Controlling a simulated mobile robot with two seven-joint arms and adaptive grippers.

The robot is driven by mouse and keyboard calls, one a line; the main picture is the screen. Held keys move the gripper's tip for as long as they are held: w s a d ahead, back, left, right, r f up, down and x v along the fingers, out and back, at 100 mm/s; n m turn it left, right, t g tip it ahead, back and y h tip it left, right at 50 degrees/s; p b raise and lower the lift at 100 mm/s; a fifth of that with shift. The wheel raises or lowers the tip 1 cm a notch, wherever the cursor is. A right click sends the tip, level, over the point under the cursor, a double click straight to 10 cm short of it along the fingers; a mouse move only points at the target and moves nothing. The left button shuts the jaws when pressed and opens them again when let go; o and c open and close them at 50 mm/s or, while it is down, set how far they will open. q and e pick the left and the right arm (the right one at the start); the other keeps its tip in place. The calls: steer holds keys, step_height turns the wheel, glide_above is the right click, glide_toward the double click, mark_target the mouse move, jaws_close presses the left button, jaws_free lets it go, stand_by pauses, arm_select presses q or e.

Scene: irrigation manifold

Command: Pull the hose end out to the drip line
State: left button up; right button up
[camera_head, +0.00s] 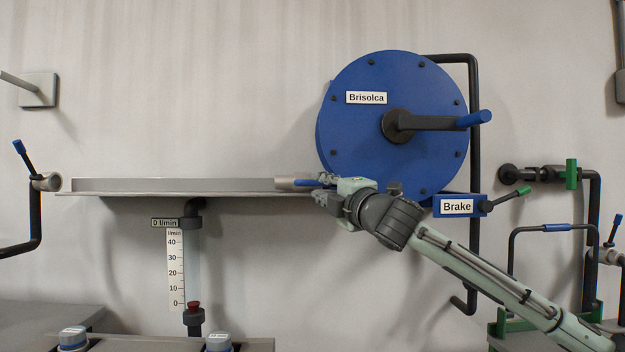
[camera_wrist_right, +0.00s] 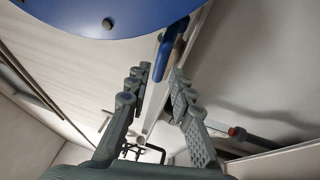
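The hose end is a short grey metal coupling (camera_head: 288,183) with a piece of blue hose behind it. It lies at the right end of a long grey tray (camera_head: 180,195), below the blue reel (camera_head: 360,110) labelled "Brisolca". My right gripper (camera_head: 322,186) is at the blue hose just right of the coupling. In the wrist view the fingers (camera_wrist_right: 158,85) stand apart, with the blue hose (camera_wrist_right: 167,48) showing between and beyond the tips. Contact is not clear. A grey pipe fitting (camera_head: 46,182) with a blue lever stands past the tray's left end. My left gripper is not in view.
A blue brake box (camera_head: 456,205) with a green-tipped lever sits below the reel, close to my right arm. A flow gauge (camera_head: 192,265) reading 0 l/min hangs under the tray. Pipes and green valve handles (camera_head: 571,174) stand at the right. The wall space above the tray is free.

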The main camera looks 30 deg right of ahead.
mark_target(314, 183)
steer(key=p+x, duration=0.1)
steer(key=x, duration=0.4)
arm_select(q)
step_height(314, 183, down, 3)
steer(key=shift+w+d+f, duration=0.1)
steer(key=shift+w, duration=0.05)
arm_select(e)
steer(key=shift+c, duration=0.2)
jaws_close()
